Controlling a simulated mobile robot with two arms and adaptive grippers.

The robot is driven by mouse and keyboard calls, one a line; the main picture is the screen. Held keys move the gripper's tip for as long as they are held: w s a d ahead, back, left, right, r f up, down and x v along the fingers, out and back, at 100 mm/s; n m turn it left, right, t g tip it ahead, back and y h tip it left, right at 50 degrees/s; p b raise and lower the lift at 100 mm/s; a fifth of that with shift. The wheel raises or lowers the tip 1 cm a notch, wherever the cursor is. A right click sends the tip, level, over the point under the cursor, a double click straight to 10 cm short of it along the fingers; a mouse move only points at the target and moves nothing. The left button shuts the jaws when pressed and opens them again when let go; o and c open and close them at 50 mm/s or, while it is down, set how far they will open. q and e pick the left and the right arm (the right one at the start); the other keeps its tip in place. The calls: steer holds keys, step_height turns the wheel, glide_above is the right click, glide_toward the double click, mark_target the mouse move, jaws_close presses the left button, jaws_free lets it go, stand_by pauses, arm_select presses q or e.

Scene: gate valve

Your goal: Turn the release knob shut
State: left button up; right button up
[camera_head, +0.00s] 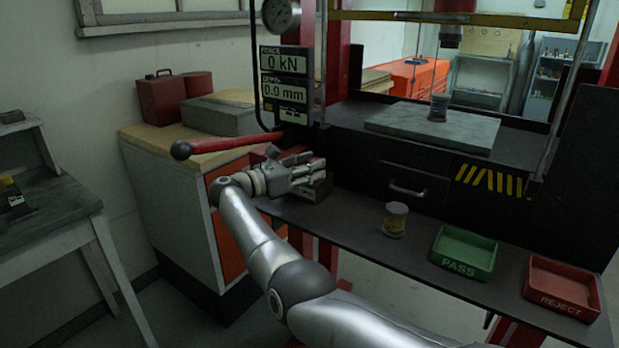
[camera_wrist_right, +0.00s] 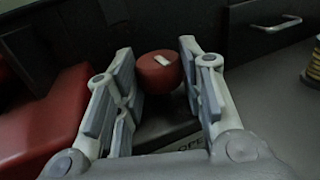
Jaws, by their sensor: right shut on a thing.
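The release knob (camera_wrist_right: 160,72) is a red round knob with a small pale mark on its face, seen in the right wrist view between the fingers of my right gripper (camera_wrist_right: 158,76). The fingers stand on either side of it and are shut on it. In the head view my right gripper (camera_head: 312,170) is at the left end of the press bench, and its fingers hide the knob there. A grey plate with partly covered lettering (camera_wrist_right: 180,138) lies below the knob. My left gripper is not in view.
The displays (camera_head: 285,75) read 0 kN and 0.0 mm.

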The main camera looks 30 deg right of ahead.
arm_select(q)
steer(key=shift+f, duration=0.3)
arm_select(e)
steer(key=o, duration=1)
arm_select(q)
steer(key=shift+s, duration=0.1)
